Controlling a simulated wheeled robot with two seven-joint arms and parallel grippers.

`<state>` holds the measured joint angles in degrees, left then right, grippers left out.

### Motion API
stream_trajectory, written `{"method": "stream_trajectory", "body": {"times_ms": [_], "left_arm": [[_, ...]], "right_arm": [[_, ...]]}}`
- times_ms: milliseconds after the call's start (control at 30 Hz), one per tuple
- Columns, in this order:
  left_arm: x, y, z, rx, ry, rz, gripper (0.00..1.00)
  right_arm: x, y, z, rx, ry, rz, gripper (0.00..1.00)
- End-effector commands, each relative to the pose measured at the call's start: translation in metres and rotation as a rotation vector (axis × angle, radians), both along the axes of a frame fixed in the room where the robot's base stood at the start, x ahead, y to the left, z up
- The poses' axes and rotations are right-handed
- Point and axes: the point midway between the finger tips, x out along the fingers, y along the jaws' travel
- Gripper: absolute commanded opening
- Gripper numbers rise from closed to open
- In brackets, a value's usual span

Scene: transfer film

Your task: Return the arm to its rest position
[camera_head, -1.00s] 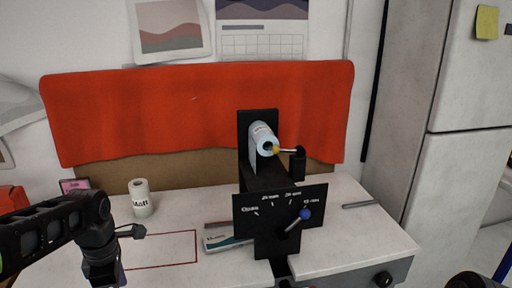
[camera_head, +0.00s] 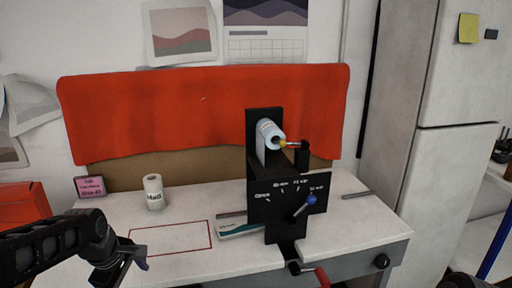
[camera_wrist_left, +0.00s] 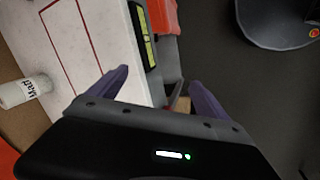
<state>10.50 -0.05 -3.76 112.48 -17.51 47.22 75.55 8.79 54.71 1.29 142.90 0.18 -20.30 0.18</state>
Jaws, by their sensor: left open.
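My left arm comes in from the lower left in the head view. My left gripper (camera_head: 140,262) is at the front left of the white worktable (camera_head: 345,228), near the red outlined rectangle (camera_head: 170,238). In the left wrist view my left gripper (camera_wrist_left: 160,84) shows two purple fingers spread apart with nothing held between them; the table edge and dark floor lie beyond. My right gripper is not in view; only a dark part shows at the bottom right corner of the head view.
A white matt roll (camera_head: 154,192) stands at the left, also in the wrist view (camera_wrist_left: 18,93). A fridge (camera_head: 425,120) is at the right.

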Motion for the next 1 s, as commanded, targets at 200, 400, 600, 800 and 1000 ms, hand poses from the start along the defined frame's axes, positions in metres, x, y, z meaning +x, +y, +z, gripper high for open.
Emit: {"method": "stream_trajectory", "body": {"times_ms": [200,400,600,800,1000], "left_arm": [[0.037,-0.063,-0.076,0.082,-0.16,-0.478,0.89],[0.009,-0.158,-0.201,0.174,-0.26,-0.96,0.89],[-0.089,-0.228,-0.294,0.138,-0.209,-1.212,0.89],[-0.177,-0.264,-0.334,-0.006,-0.081,-1.276,0.89],[-0.204,-0.275,-0.345,-0.057,-0.038,-1.3,0.89]], "right_arm": [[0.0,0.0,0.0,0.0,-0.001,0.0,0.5],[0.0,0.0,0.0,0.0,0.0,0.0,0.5],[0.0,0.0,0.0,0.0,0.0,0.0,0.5],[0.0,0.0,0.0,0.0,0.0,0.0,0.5],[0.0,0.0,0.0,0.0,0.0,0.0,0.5]]}}
